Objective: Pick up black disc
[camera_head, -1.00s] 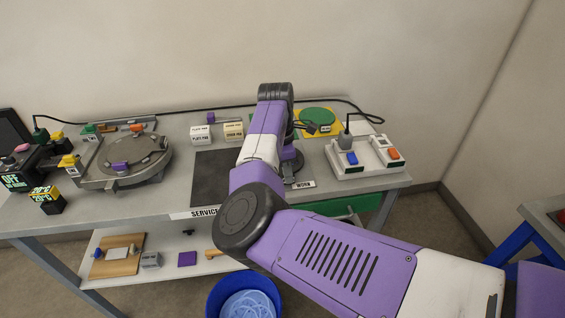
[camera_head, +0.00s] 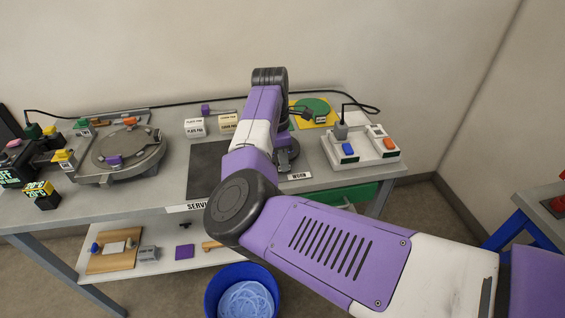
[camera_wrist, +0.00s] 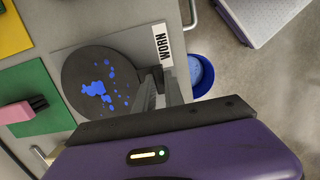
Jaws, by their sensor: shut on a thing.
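The black disc (camera_wrist: 82,68), spotted with blue, lies over the grey mat labelled WORN in the wrist view. My gripper (camera_wrist: 160,88) is shut on the disc's near right edge. Whether the disc is clear of the mat cannot be told.
A green pad (camera_wrist: 35,98) with a pink-handled tool (camera_wrist: 18,111) lies left of the disc. A round heater plate (camera_head: 128,150) stands at the bench's left, a white switch box (camera_head: 362,150) at its right. A blue bucket (camera_head: 212,300) stands on the floor below.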

